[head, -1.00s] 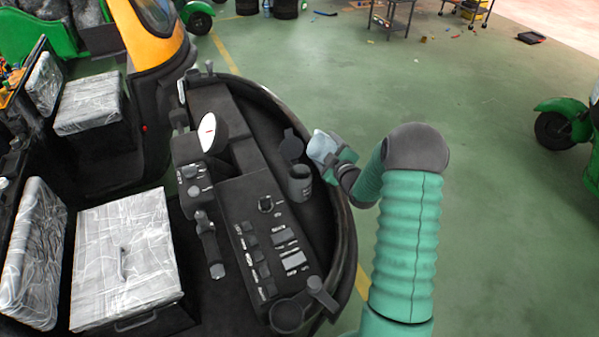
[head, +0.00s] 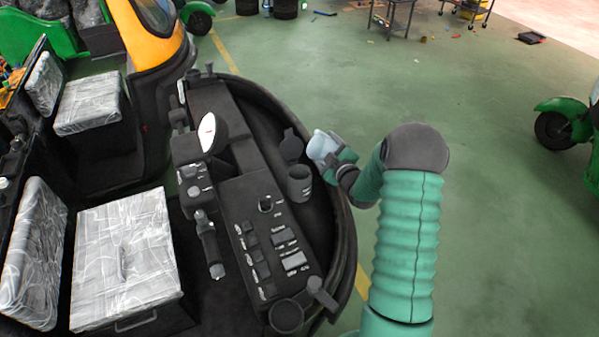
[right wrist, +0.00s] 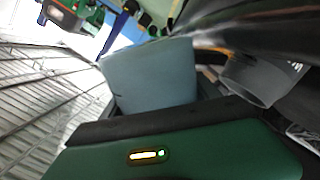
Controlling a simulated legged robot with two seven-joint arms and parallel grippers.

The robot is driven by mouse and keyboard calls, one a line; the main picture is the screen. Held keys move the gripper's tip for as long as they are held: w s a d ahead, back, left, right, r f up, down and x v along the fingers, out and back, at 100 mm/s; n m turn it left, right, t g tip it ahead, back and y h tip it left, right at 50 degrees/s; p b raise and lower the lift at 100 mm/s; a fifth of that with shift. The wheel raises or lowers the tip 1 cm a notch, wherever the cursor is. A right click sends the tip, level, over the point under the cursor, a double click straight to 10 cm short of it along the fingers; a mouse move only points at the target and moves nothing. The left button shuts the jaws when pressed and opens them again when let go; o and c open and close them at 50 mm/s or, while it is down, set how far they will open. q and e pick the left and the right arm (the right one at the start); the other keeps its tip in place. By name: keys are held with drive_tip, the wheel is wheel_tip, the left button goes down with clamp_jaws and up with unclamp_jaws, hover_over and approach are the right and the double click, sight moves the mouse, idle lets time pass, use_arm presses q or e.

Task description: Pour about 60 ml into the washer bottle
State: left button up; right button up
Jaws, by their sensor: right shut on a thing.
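A pale blue container (head: 321,144) is held in my right gripper (head: 333,159) above the right rim of the dark dashboard. It leans over toward the left. It also fills the middle of the right wrist view (right wrist: 150,75), between the jaws. The washer bottle (head: 299,185) looks like a dark grey open cylinder just left of and below the held container. A round dark cap (head: 291,146) stands up at its far side. A grey translucent vessel, seemingly the bottle (right wrist: 262,82), shows right of the container in the wrist view. No liquid stream can be made out. My left gripper is out of view.
The rickshaw's dashboard (head: 255,235) has switches, a white gauge (head: 207,132) and a handlebar grip (head: 209,243). Wrapped seats (head: 126,245) are at left. The green floor (head: 490,220) is clear at right, with another green vehicle (head: 565,118) beyond.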

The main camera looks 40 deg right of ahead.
drive_tip(key=shift+r+m+t+y+b, duration=0.25)
drive_tip(key=shift+m+t+y+b, duration=0.1)
drive_tip(key=shift+m, duration=0.75)
drive_tip(key=shift+s+d+f+m+b, duration=0.2)
drive_tip(key=shift+d+f+m+b, duration=0.2)
drive_tip(key=shift+f+m+b, duration=0.3)
drive_tip(key=shift+s+d+r+m+t, duration=0.15)
drive_tip(key=shift+d+r+m+t, duration=0.15)
drive_tip(key=shift+r+m, duration=0.25)
drive_tip(key=shift+s+d+f+m+t, duration=0.1)
drive_tip(key=shift+d+f+m+t, duration=0.2)
drive_tip(key=shift+m, duration=0.25)
drive_tip(key=shift+s+d+m+b, duration=0.2)
drive_tip(key=shift+m+b, duration=0.2)
drive_tip(key=shift+m, duration=0.2)
drive_tip(key=shift+d+f+m+t, duration=0.1)
drive_tip(key=shift+d+m+t, duration=0.2)
drive_tip(key=shift+m, duration=0.4)
drive_tip(key=shift+a, duration=0.1)
